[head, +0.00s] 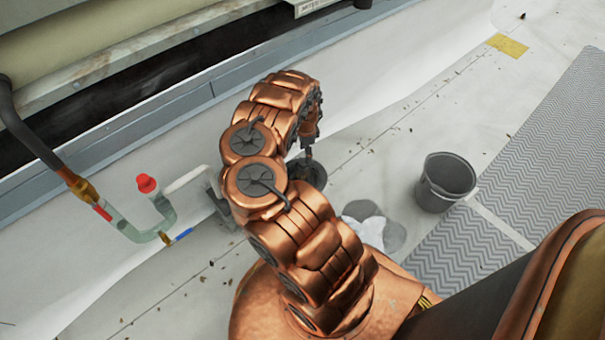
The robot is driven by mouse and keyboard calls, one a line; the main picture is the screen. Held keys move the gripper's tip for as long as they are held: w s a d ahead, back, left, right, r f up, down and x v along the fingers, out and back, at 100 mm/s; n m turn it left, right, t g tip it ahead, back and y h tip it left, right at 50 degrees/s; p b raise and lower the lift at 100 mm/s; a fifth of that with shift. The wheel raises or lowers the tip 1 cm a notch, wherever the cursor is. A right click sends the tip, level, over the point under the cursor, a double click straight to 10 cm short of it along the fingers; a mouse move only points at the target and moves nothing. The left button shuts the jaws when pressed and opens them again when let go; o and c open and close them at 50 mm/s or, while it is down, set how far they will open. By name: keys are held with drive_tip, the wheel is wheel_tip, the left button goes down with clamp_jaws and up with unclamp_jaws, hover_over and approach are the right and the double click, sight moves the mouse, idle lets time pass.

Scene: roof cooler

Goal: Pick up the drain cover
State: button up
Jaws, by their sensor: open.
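A dark round drain piece (318,176) lies on the pale roof floor, partly hidden behind my copper arm. I cannot tell whether it is the drain cover, the drain opening or both. My gripper (309,153) hangs down just over it, small and partly hidden by my own wrist. The jaws are open, and no held thing shows. I cannot tell whether the fingertips touch the dark piece.
A dark grey bucket (446,183) stands to the right. A flat grey round patch (394,236) and white cloth-like pieces (362,222) lie nearer. Grey zigzag matting (550,150) covers the right.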

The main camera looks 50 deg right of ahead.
sight(304, 163)
drive_tip(key=shift+w+a+f+b, duration=0.1)
drive_tip(key=shift+a+f+b, duration=0.1)
drive_tip(key=shift+f+b, duration=1.3)
drive_tip(key=shift+w+a+f+b, duration=0.15)
drive_tip(key=shift+f+b, duration=0.55)
drive_tip(key=shift+f, duration=1.6)
clamp_jaws()
